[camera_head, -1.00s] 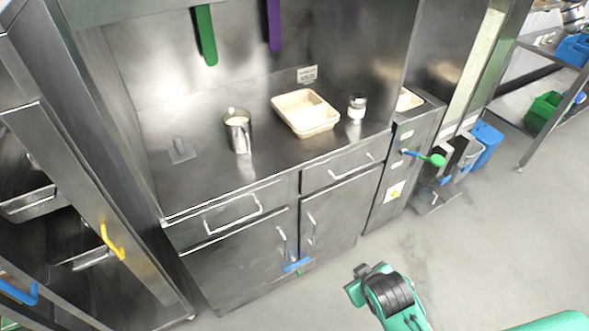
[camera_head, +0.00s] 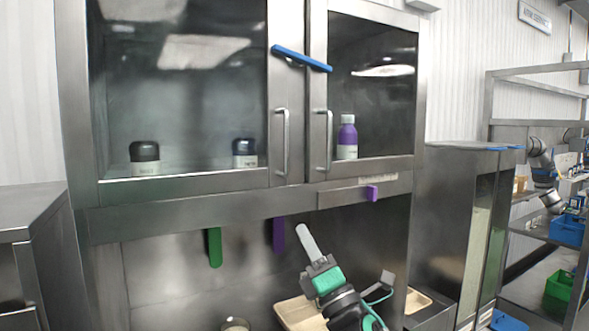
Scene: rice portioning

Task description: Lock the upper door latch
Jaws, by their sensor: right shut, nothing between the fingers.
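The upper door latch (camera_head: 301,58) is a blue bar near the top of the upper cabinet's two glass doors. It lies across the seam between the left door (camera_head: 283,95) and the right door (camera_head: 318,95), tilted down to the right. Both doors look closed. My right gripper (camera_head: 304,232) comes up from the bottom middle, pointing up and slightly left. It is shut and empty, well below the latch and apart from it, in front of the shelf opening. My left gripper is not in view.
Each door has an upright handle; the left one (camera_head: 284,140) is near the seam. Bottles stand behind the glass, one of them purple (camera_head: 347,138). Green (camera_head: 214,247) and purple (camera_head: 278,235) strips hang below. A tray (camera_head: 299,314) is partly hidden by my right arm.

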